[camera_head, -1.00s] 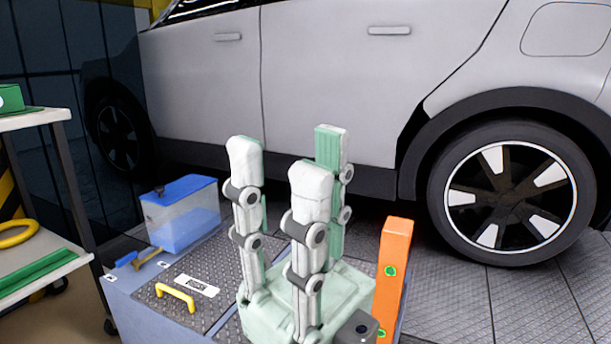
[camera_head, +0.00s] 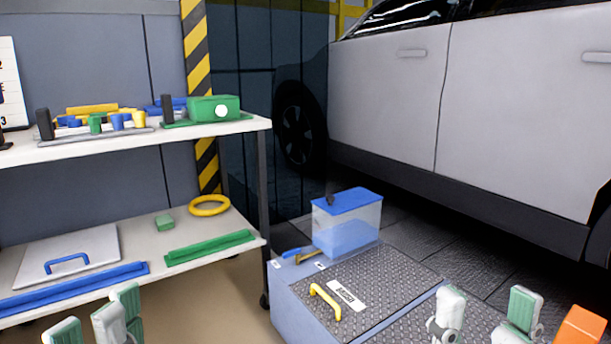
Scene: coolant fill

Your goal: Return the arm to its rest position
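My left gripper (camera_head: 100,320) is at the bottom left edge, with only its pale green and white fingertips showing. The tips stand upright and apart, with nothing seen between them. My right gripper (camera_head: 490,315) is at the bottom right, in front of the grey platform. Its green and white fingertips are also spread, with nothing between them. The palms and both arms are out of the picture below.
A shelf cart (camera_head: 190,136) with tools, a green box (camera_head: 214,108) and a yellow ring (camera_head: 209,206) stands left. A blue-lidded clear tank (camera_head: 346,232) sits on the treadplate platform (camera_head: 390,275). An orange block (camera_head: 580,325) is beside my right gripper; the silver car (camera_head: 390,120) stands behind.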

